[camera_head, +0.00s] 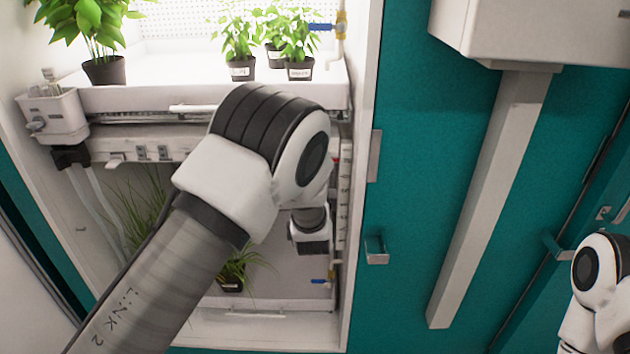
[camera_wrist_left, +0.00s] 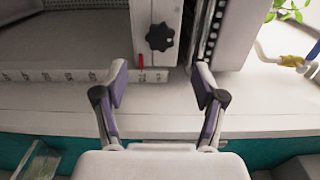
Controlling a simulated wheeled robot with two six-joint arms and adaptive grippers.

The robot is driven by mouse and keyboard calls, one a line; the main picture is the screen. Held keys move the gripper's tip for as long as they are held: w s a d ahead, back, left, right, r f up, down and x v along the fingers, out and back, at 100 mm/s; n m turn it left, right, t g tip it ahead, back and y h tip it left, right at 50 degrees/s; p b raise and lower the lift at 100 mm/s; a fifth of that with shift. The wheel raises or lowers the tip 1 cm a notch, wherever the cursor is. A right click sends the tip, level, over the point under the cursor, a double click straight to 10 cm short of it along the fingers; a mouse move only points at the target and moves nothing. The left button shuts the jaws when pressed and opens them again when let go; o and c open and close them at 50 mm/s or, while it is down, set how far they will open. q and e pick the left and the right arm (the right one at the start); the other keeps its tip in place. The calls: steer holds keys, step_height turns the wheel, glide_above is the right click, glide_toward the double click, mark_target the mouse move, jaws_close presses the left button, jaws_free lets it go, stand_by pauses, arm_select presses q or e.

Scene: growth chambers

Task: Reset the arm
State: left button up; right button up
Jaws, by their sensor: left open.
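My left arm (camera_head: 160,275) reaches across the growth chamber from the lower left in the head view, its wrist (camera_head: 311,232) in front of the lower shelf opening. The fingers are hidden in that view. In the left wrist view my left gripper (camera_wrist_left: 160,76) is open, with nothing between its fingers. A black star knob (camera_wrist_left: 162,37) on a white upright and a red pointer (camera_wrist_left: 141,62) over a numbered scale (camera_wrist_left: 75,76) show beyond the fingertips. Part of my right arm (camera_head: 597,285) shows at the right edge; its gripper is out of view.
Potted plants (camera_head: 104,69) stand on the upper white shelf (camera_head: 190,97), with more grassy plants below. A blue-handled valve (camera_head: 322,27) is at the upper right of the chamber. A teal wall (camera_head: 410,130) with a handle (camera_head: 376,250) and a grey post (camera_head: 490,200) lie to the right.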

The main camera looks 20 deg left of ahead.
arm_select(q)
steer(key=v, duration=0.4)
steer(key=shift+s, duration=0.2)
